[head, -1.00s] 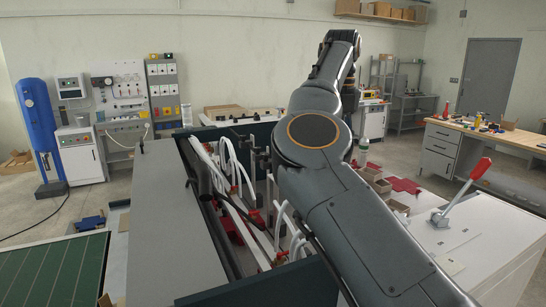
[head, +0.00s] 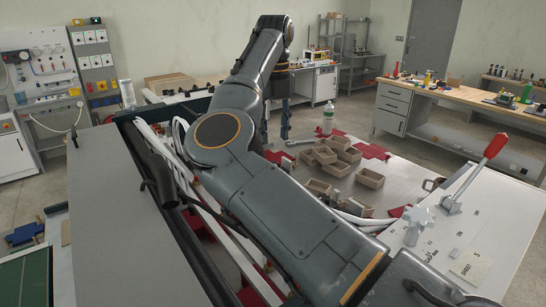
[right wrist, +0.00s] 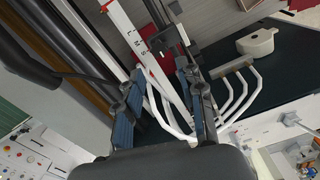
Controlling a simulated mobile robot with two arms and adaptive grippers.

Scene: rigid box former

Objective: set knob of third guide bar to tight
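My right arm crosses the middle of the head view, and my right gripper (head: 276,128) is partly hidden behind it at the far end of the machine. In the right wrist view, its two blue fingers (right wrist: 165,115) stand apart with nothing held between them. Beyond the fingers is a white guide bar (right wrist: 135,35) marked L, M, S, with a dark post beside it. White curved rods (right wrist: 240,98) and a pale rounded part (right wrist: 256,43) are to its right. I cannot tell which bar is the third or see its knob's setting. My left gripper is not in view.
A white star knob (head: 419,222) and a red-handled lever (head: 494,146) stand on the white panel at right. A grey cover (head: 110,220) lies at left.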

